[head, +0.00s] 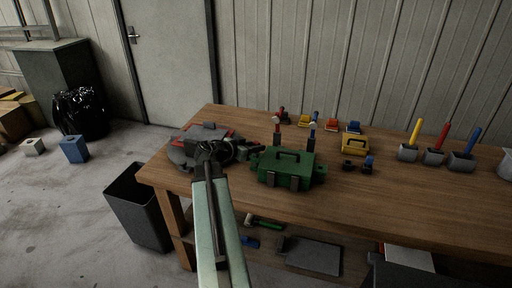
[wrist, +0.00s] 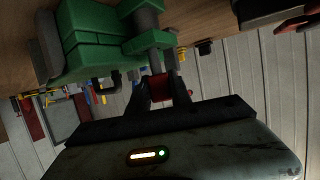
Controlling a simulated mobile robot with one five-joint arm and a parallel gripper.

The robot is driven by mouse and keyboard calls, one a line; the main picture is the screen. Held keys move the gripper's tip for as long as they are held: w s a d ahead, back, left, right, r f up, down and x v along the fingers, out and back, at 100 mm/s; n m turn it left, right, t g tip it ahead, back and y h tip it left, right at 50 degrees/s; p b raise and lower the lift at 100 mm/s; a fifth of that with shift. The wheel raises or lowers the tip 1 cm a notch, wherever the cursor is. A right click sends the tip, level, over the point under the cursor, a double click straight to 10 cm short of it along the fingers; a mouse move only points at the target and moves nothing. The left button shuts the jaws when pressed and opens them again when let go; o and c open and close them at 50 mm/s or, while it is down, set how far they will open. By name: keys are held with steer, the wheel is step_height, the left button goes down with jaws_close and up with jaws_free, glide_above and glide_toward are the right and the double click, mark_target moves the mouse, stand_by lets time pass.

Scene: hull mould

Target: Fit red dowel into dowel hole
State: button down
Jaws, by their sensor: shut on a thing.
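My gripper (wrist: 158,88) is shut on a small red piece, which looks like the red dowel (wrist: 157,87), in the wrist view. In the head view my gripper (head: 232,153) is over the left part of the bench, just left of a green handled block (head: 286,172). The wrist view shows the green block (wrist: 90,40) at the upper left, with a grey cylinder (wrist: 149,25) in front of the fingers. Whether that cylinder touches the red piece I cannot tell. The dowel hole cannot be made out. The dowel is hidden in the head view.
The wooden bench (head: 390,205) holds a grey and red item (head: 190,145) at left, a yellow box (head: 354,145), small coloured blocks behind, and grey holders with coloured sticks (head: 440,141) at right. A dark bin (head: 140,207) stands at the left. The bench front right is clear.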

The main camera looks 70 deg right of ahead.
steer(key=shift+f+b, duration=0.9)
steer(key=shift+f, duration=0.15)
steer(key=shift+r+p, duration=1.8)
steer(key=shift+f, duration=0.15)
steer(key=shift+f+b, duration=0.35)
steer(key=shift+b, duration=0.15)
steer(key=shift+f+b, duration=1.25)
steer(key=c, duration=1.1)
jaws_free()
